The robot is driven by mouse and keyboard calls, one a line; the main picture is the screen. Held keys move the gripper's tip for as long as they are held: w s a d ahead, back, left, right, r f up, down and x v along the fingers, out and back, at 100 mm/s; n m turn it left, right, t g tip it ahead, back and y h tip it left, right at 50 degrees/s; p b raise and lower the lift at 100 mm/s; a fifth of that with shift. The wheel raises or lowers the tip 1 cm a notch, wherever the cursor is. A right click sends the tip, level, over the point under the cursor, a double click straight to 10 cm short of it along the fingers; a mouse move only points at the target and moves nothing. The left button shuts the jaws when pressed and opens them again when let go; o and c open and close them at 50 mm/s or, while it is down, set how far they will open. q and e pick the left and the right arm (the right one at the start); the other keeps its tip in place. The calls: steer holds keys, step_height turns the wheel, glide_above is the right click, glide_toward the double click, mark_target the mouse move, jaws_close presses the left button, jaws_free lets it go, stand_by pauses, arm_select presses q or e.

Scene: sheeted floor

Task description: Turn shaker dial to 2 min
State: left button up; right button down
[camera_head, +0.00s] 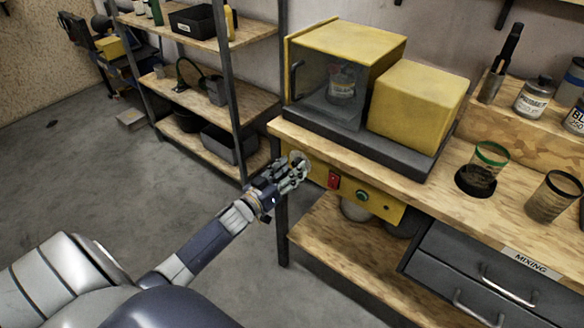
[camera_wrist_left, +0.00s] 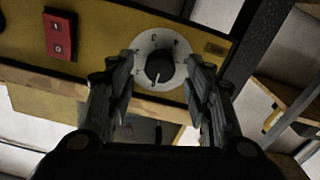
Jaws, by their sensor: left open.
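The shaker dial is a black knob on a white round scale, set in the yellow control panel under the bench top. In the left wrist view the dial (camera_wrist_left: 159,68) sits between the fingertips of my left gripper (camera_wrist_left: 160,80), upside down to the camera. I cannot read its marks surely or tell if the fingers touch it. In the head view my left gripper (camera_head: 294,170) is at the left end of the panel and covers most of the dial. The shaker (camera_head: 345,75), yellow with a dark window, stands on the bench with a can inside. My right gripper is not in view.
Right of the dial on the panel are a red switch (camera_head: 334,180) and a green button (camera_head: 362,196). The bench edge (camera_head: 340,157) runs just above the panel. A shelf rack (camera_head: 215,95) stands to the left. Open floor lies around my left arm.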

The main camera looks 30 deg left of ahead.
arm_select(q)
steer(key=shift+w, duration=0.5)
steer(key=c, duration=1.1)
